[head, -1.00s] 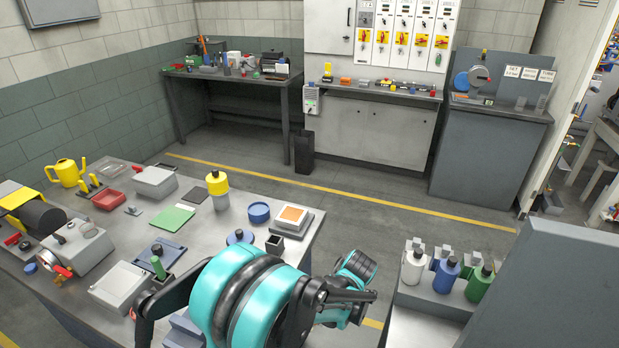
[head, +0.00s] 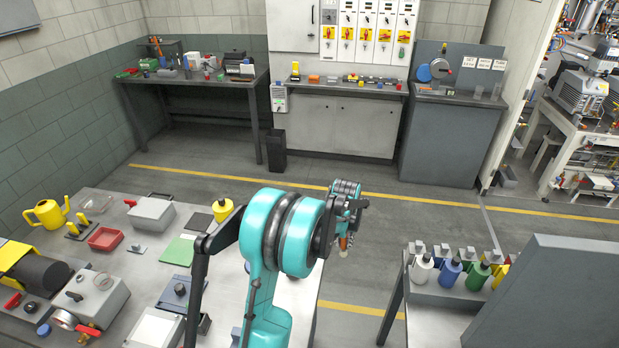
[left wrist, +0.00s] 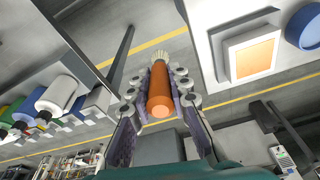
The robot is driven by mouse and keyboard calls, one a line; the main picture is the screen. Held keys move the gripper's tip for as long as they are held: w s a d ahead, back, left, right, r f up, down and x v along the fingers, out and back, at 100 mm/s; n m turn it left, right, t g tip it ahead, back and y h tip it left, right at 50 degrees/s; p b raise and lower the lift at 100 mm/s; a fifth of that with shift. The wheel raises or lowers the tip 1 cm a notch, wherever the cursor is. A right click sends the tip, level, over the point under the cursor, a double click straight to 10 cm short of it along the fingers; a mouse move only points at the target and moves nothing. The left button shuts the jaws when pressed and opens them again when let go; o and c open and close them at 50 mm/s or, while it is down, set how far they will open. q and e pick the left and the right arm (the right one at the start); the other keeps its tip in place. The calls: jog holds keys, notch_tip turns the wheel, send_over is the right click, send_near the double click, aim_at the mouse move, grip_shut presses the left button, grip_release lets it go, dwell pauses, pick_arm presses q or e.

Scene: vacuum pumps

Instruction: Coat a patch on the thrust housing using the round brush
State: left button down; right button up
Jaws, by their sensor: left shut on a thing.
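My left gripper (head: 345,238) is beyond the near table's right edge, over the gap beside the bottle stand. In the left wrist view it (left wrist: 160,92) is shut on the round brush (left wrist: 159,90), which has an orange handle and pale bristles pointing away from the palm. The brush is small in the head view and touches nothing visible. In the left wrist view, a pale block with an orange square (left wrist: 252,50) lies at upper right, apart from the brush; my arm hides it in the head view. I cannot tell which object is the thrust housing. My right gripper is not in view.
The near table (head: 118,255) holds a grey gauge unit (head: 95,300), a red tray (head: 105,238) and a yellow watering can (head: 46,213). Several bottles, including a blue one (head: 449,272), stand on the right stand beside a grey panel (head: 560,295). Open floor lies between.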

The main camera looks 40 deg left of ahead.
pick_arm(q)
jog(key=w+a+r+n+t+p, duration=0.1)
jog(key=a+r+p, duration=0.2)
jog(key=a+r, duration=0.35)
jog(key=a+r+n+t+p, duration=0.1)
jog(key=a+r+p, duration=0.25)
jog(key=a, duration=0.55)
jog(key=shift+n+h, duration=0.3)
jog(key=f+b, duration=0.2)
jog(key=f, duration=0.1)
jog(key=f+b, duration=0.1)
jog(key=shift+a+f, duration=0.15)
jog(key=shift+a, duration=0.1)
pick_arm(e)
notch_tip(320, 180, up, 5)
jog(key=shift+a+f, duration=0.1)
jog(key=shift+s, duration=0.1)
